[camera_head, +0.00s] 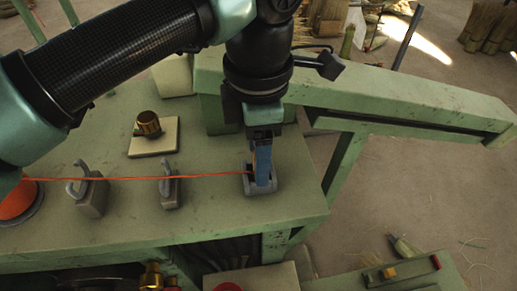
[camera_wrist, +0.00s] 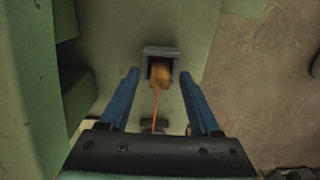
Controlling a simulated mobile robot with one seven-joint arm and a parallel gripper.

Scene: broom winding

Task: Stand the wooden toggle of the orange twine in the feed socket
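The wooden toggle (camera_wrist: 160,73) is a small brown piece in the wrist view, within the outline of the grey feed socket (camera_wrist: 161,51). It appears to stand end-on there; how deep it sits I cannot tell. The orange twine (camera_head: 130,179) runs taut from the left to the socket, which also shows in the head view (camera_head: 266,190). In the wrist view, the blue fingers of my gripper (camera_wrist: 160,76) are apart, one on each side of the toggle, with gaps showing. In the head view, my gripper (camera_head: 262,178) is down at the socket and hides the toggle.
The twine passes two grey hooked guides (camera_head: 91,192) (camera_head: 169,187) from an orange spool (camera_head: 16,203). A brass knob (camera_head: 148,124) sits on a pale plate behind. A green beam (camera_head: 400,97) runs behind and right of the socket. The green bench (camera_head: 225,225) ends just right of it.

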